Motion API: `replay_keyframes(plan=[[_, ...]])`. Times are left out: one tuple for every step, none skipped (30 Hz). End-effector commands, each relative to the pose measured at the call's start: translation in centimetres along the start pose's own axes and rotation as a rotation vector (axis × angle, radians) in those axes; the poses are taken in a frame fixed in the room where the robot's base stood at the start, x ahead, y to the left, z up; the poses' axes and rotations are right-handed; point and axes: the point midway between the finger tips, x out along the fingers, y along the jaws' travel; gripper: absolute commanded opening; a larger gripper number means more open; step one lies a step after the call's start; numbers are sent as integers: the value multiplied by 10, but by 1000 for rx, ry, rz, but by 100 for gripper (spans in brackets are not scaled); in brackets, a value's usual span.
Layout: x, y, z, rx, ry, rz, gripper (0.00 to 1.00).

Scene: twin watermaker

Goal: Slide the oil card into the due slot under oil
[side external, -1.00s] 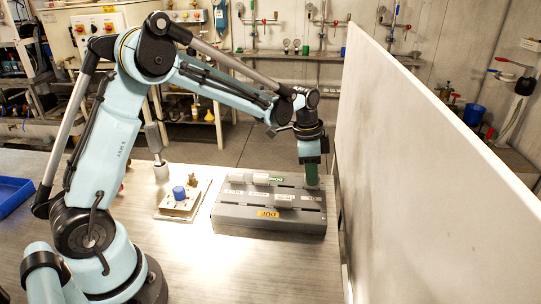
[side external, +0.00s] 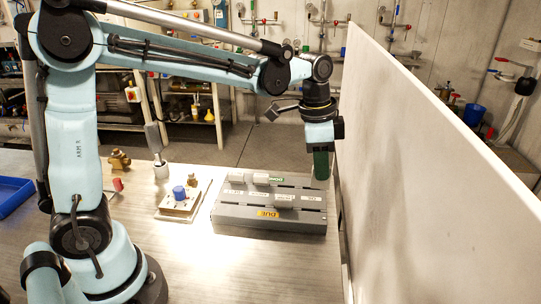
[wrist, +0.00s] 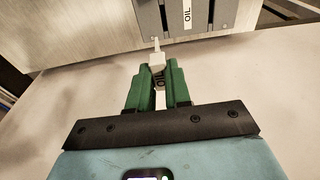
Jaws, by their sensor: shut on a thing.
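My gripper (side external: 321,178) points down at the right end of the grey slotted board (side external: 235,215) in the side view. In the wrist view its green fingers (wrist: 160,85) are shut on a pale card with dark lettering, the oil card (wrist: 157,62). The side view does not show the card clearly. The board's OIL label (wrist: 187,17) is ahead of the card in the wrist view, slightly right. The yellow DUE label (side external: 268,213) is on the board's near side and the green DONE label (side external: 277,180) is toward its far side.
Other pale cards (side external: 262,178) stand in the board's far row and a grey one (side external: 284,197) stands in the near row. A white panel (side external: 420,160) rises close to the right. A wooden block with a blue knob (side external: 180,193) lies left of the board.

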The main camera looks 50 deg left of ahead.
Motion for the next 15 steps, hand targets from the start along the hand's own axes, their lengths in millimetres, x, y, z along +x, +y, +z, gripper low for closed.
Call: replay_keyframes(plan=[[1,-6,6,-6,0,0,0],[2,-8,9,-5,0,0,0],[3,-11,12,-4,0,0,0],[3,-12,13,-4,0,0,0],[3,-13,14,-3,0,0,0],[4,-13,14,-2,0,0,0],[4,-13,14,-1,0,0,0],[4,-12,14,-1,0,0,0],[4,-12,13,-1,0,0,0],[4,-12,13,-1,0,0,0],[4,-12,13,-1,0,0,0],[4,-12,13,-1,0,0,0],[4,-12,13,-1,0,0,0],[4,-13,13,-1,0,0,0],[5,-13,13,-1,0,0,0]])
